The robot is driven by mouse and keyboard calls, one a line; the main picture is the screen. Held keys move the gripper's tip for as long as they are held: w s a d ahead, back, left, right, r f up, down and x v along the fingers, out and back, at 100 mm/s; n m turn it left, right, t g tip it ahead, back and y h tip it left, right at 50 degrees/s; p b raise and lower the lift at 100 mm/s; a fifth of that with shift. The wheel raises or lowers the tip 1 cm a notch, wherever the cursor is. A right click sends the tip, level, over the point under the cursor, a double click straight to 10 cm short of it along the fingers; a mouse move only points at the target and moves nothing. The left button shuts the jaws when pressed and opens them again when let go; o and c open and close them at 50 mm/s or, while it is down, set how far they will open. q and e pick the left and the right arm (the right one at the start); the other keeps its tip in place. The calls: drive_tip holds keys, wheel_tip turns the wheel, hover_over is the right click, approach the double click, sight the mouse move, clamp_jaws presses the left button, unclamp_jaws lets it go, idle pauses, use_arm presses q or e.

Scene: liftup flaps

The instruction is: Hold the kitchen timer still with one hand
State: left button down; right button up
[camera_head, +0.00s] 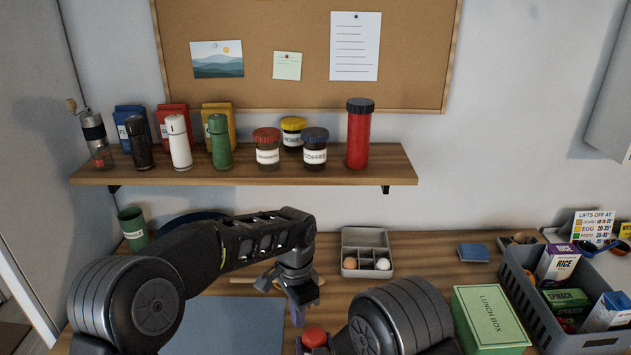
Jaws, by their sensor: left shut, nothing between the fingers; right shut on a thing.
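A red, rounded top (314,337), which I take for the kitchen timer, shows at the bottom edge, left of my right arm's large joint. Its lower part is hidden or out of frame. My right gripper (322,349) is mostly hidden by that arm at the bottom edge and is shut on the red-topped thing; the contact itself is not clear. My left gripper (299,305) points down just above and left of the red top. It is shut and empty, apart from the timer as far as I can see.
A grey compartment tray (366,241) with small round items stands behind the grippers. A green lunch box (490,318) and a grey crate (546,322) of packages are at right. A blue-grey mat (240,318) lies under my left arm. A wooden shelf (240,172) hangs above.

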sight(315, 337)
use_arm(q)
drive_tip(key=shift+r, duration=0.7)
drive_tip(key=shift+s+d+r, duration=0.25)
drive_tip(key=shift+s+d, duration=0.25)
drive_tip(key=shift+d, duration=0.05)
drive_tip(key=shift+s+d+r, duration=0.25)
drive_tip(key=shift+s+d, duration=0.25)
drive_tip(key=shift+f, duration=0.1)
drive_tip(key=shift+a+f, duration=0.1)
drive_tip(key=shift+f, duration=3.4)
drive_tip(key=shift+f, duration=0.1)
drive_tip(key=shift+w+a, duration=0.1)
drive_tip(key=shift+a, duration=0.05)
